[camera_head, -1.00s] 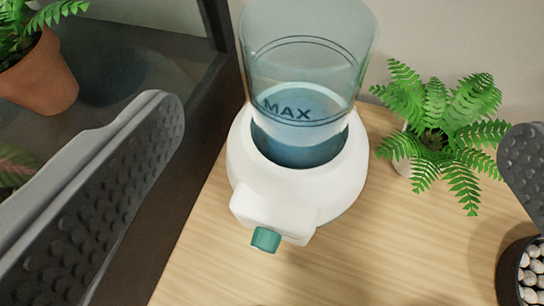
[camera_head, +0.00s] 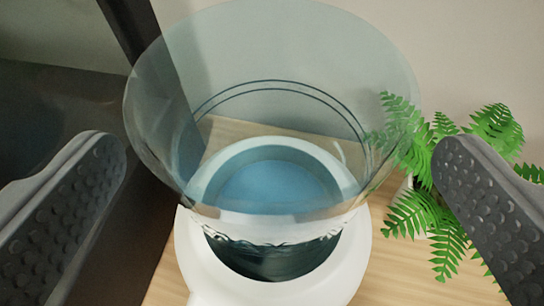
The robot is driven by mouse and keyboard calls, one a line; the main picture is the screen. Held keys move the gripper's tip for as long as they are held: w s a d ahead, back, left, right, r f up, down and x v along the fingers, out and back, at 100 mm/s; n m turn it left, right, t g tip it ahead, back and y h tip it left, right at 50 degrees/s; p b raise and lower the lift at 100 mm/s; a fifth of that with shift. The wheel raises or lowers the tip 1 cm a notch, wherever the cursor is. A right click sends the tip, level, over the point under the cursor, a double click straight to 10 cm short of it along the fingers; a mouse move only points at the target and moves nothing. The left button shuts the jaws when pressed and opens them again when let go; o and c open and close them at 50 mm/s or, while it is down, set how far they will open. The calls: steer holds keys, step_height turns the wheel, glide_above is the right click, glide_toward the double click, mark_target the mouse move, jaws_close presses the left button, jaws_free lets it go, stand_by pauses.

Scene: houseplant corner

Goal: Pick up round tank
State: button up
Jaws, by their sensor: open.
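The round tank (camera_head: 290,105) is a clear, bluish, open-topped vessel that widens toward its rim. It sits in the opening of a round white base (camera_head: 352,262) on a wooden surface. Blue shows through its bottom. My gripper (camera_head: 275,165) is open, with one dark, dimpled finger on each side of the tank. The left finger is apart from the tank in the picture. The right finger stands to the right of it, in front of the fern. Neither finger shows contact with the tank. The lower front of the base is cut off by the frame.
A green fern (camera_head: 425,215) stands close to the right of the tank, partly behind my right finger. A dark-framed panel (camera_head: 135,235) borders the wooden surface (camera_head: 405,270) on the left. A pale wall (camera_head: 460,50) is behind.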

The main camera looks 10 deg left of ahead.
mark_target(273, 82)
steer(key=x, duration=0.5)
steer(key=shift+s+a, duration=0.15)
steer(key=c, duration=1.5)
steer(key=shift+o, duration=0.2)
steer(key=shift+r, duration=0.1)
